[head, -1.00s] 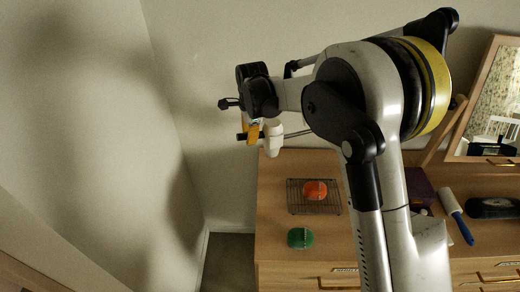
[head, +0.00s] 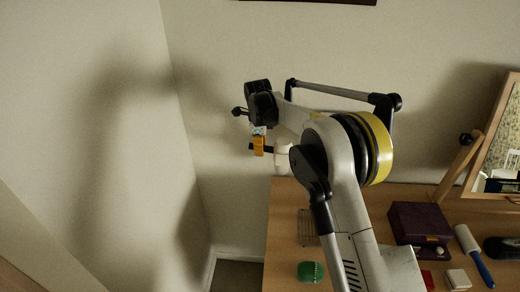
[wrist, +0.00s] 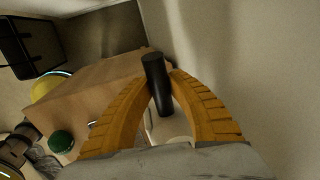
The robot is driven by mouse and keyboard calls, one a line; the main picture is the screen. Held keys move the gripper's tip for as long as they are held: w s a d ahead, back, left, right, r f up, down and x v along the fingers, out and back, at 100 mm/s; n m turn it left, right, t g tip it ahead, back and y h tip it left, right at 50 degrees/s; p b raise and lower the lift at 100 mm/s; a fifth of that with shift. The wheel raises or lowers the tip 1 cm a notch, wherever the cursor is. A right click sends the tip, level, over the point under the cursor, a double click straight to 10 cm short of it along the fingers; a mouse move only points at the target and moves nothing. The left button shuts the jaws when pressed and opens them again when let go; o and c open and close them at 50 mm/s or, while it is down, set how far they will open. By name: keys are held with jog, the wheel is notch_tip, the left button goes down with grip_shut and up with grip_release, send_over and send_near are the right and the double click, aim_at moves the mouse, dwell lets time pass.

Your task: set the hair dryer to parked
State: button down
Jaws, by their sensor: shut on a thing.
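The hair dryer (head: 283,156) shows in the head view as a white body with a dark part, up near the wall above the dresser's back left corner. My gripper (head: 259,146), with orange fingers, is shut on it. In the wrist view my gripper (wrist: 160,85) has its two ribbed fingers closed around the hair dryer's black cylindrical part (wrist: 154,70). Its white part (wrist: 168,125) shows below, between the fingers. From these views I cannot tell whether the hair dryer touches anything besides my gripper.
The wooden dresser (head: 285,225) carries a wire rack (head: 307,228), partly behind my arm, and a green round item (head: 310,271). To the right are a purple box (head: 420,222), a lint roller (head: 473,254), a dark oval item (head: 503,248) and a mirror (head: 498,150). Walls stand close behind and left.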

jog(key=shift+w+d+r, duration=0.1)
jog(key=shift+w, duration=0.05)
jog(key=c, duration=1.2)
grip_release()
jog(key=shift+c, duration=0.2)
jog(key=shift+w, duration=0.15)
jog(key=r, duration=0.4)
jog(key=s+r, duration=0.1)
jog(key=r, duration=0.2)
jog(key=s+r, duration=0.1)
jog(key=r, duration=0.3)
jog(key=shift+s+r, duration=0.25)
jog(key=shift+r, duration=0.1)
